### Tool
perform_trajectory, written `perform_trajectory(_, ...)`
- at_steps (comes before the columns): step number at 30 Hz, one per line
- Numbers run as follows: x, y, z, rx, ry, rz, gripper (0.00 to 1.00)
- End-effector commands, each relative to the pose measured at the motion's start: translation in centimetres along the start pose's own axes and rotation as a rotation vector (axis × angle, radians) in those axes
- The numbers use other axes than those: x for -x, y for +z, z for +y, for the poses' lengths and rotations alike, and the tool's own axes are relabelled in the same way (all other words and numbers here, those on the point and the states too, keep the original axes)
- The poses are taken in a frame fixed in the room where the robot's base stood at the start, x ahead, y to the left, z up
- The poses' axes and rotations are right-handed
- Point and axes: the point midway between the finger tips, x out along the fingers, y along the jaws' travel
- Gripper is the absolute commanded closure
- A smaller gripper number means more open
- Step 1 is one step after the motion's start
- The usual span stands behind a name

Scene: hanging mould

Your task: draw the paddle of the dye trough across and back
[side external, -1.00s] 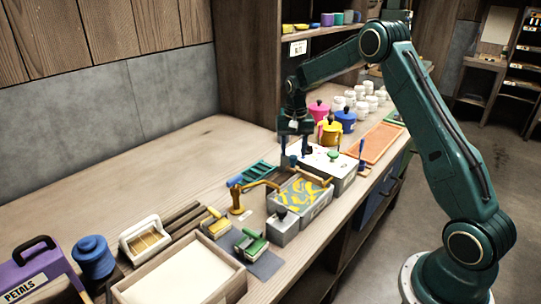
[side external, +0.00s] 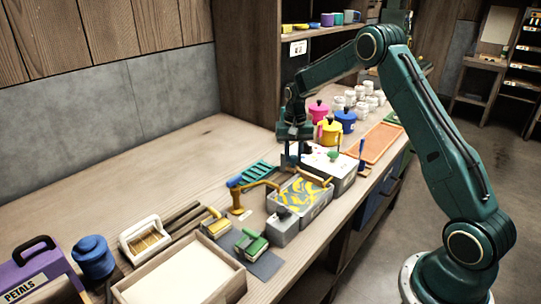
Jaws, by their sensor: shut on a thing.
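The dye trough (side external: 298,199) is a grey open box with yellow swirls on a grey bath, in the middle of the bench. A tan wooden bar, seemingly the paddle (side external: 319,180), lies across its far end. My gripper (side external: 292,162) points down at the far left corner of the trough, beside the left end of this bar. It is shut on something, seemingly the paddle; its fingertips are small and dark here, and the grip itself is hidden.
A white-topped trough (side external: 345,170) with a green knob stands just behind. A grey box (side external: 283,227) stands in front. The bench is clear at the back left.

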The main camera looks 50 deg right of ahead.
Motion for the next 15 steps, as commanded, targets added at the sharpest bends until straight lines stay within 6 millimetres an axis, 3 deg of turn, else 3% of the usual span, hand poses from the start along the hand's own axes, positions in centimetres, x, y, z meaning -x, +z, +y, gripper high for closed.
perform_trajectory(5,0.1,1.3,-1.4,0.003,0.0,-0.001,1.0)
perform_trajectory(15,0.1,5.9,-6.1,0.005,-0.002,0.001,1.0)
